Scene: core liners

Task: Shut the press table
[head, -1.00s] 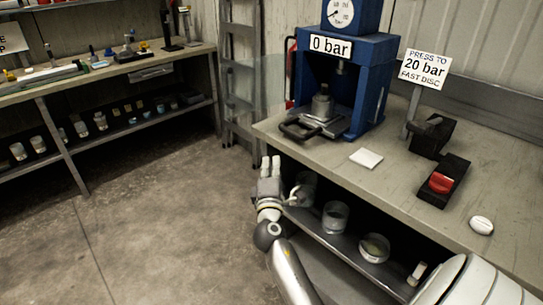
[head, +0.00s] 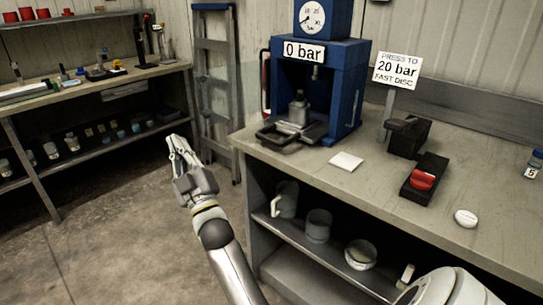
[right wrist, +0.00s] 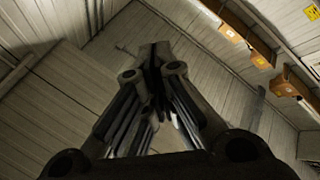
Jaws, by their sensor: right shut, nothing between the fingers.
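The blue press (head: 355,75) stands at the left end of the workbench, with a "0 bar" sign. Its press table (head: 312,133) is a dark metal plate low in the frame that juts out at the front, with a dark handle (head: 274,134) at its near left end. A metal die (head: 298,112) stands upright on the table, under the ram. My right gripper (head: 173,143) is shut and empty, left of the bench and apart from the handle, fingers pointing up. In the right wrist view its shut fingers (right wrist: 157,62) point toward walls and ceiling. My left gripper is not in view.
A white card (head: 346,162), a black block with a red switch (head: 423,180) and a white disc (head: 466,218) lie on the workbench (head: 330,200). Jars stand on its lower shelf. A ladder (head: 212,80) leans behind. Open floor lies left of the bench.

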